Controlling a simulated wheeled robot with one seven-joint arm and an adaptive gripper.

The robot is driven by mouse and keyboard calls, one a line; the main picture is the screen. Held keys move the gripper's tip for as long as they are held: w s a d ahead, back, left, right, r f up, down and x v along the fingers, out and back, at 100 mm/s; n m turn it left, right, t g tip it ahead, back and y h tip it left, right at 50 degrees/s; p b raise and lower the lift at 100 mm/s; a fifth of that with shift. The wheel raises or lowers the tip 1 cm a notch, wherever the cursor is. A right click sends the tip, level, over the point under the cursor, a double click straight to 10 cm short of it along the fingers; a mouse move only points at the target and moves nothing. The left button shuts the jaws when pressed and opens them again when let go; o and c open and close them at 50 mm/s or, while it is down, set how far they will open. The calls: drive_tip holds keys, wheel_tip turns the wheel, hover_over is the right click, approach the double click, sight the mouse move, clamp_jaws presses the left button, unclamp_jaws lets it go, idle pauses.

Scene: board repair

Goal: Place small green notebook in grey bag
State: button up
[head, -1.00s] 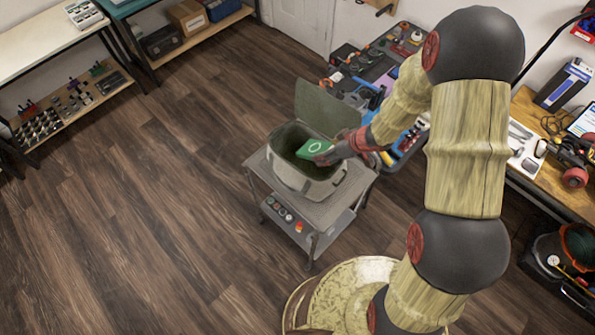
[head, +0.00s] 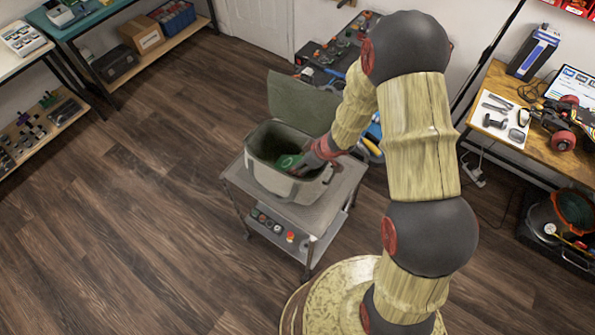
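The grey bag (head: 283,183) stands on a small grey cart with its lid flap (head: 300,103) raised at the back. The small green notebook (head: 288,160) is inside the bag's opening, below the rim, near the right side. My gripper (head: 303,163) reaches into the opening from the right, at the notebook's right edge. The fingers are partly hidden by the bag wall and are small in the picture. I cannot tell whether they still grip the notebook or have parted.
The grey cart (head: 335,190) has a lower shelf with small round items and a red button. A workbench (head: 540,150) with tools is at the right. A blue tool cart is behind my arm. The wooden floor (head: 130,220) at left is clear.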

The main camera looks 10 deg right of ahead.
wheel_tip(320, 180, down, 4)
drive_tip(key=shift+r+b, duration=0.1)
drive_tip(key=shift+b, duration=0.75)
drive_tip(key=shift+r, duration=0.1)
drive_tip(key=o, duration=1.2)
drive_tip(key=shift+o, duration=0.2)
drive_tip(key=p+v, duration=0.5)
drive_tip(key=v, duration=0.7)
drive_tip(key=shift+r, duration=0.1)
